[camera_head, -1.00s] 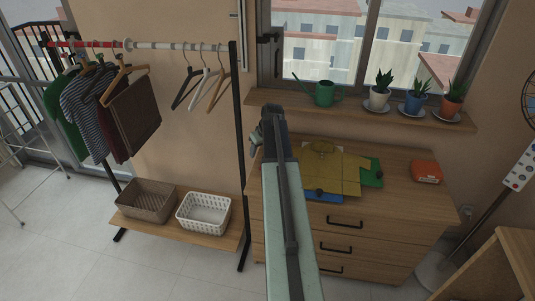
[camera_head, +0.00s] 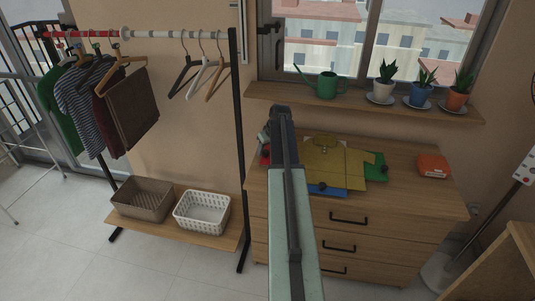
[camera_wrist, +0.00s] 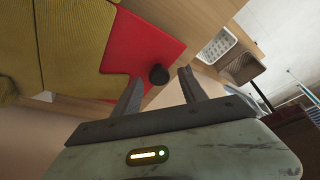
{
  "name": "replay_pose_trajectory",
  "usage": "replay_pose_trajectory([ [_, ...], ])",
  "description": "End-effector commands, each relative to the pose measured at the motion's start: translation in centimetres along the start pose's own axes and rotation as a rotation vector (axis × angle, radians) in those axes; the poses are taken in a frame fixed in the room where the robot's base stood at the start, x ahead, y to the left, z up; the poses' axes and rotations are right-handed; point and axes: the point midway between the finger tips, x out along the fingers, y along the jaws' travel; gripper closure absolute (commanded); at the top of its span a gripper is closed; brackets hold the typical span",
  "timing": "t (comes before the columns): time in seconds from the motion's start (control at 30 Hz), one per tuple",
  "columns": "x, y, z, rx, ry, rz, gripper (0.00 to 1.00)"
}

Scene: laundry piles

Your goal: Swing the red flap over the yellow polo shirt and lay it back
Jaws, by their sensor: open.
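The yellow polo shirt (camera_head: 322,158) lies spread on a folding board on the dresser top; it also shows in the wrist view (camera_wrist: 76,40). The red flap (camera_wrist: 147,46) lies flat at the shirt's edge, with part of the shirt over it. Only a sliver of the red flap (camera_head: 265,157) shows left of my arm in the head view. A black knob (camera_wrist: 158,74) stands on the flap's corner. My gripper (camera_wrist: 160,77) is open, with the knob seen between its fingertips; contact cannot be told. My arm hides part of the board in the head view.
The board's blue flap (camera_head: 328,190) and green flap (camera_head: 377,166) show at the front and right. An orange-red box (camera_head: 432,166) sits at the dresser's right. The sill with a watering can (camera_head: 327,86) is behind. A clothes rack with baskets (camera_head: 202,212) stands left.

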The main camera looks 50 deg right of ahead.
Motion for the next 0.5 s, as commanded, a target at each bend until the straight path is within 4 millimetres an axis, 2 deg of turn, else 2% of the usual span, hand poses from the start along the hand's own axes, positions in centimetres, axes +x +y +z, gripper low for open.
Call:
replay_pose_trajectory([
  [0.1, -0.16, 0.0, -0.04, 0.0, 0.0, 0.0, 0.5],
  [0.13, -0.17, 0.01, -0.03, 0.001, 0.0, 0.0, 0.56],
  [0.3, -0.17, 0.02, -0.02, 0.001, 0.0, 0.0, 1.0],
  [0.5, -0.17, 0.02, 0.0, 0.001, 0.0, -0.001, 1.0],
])
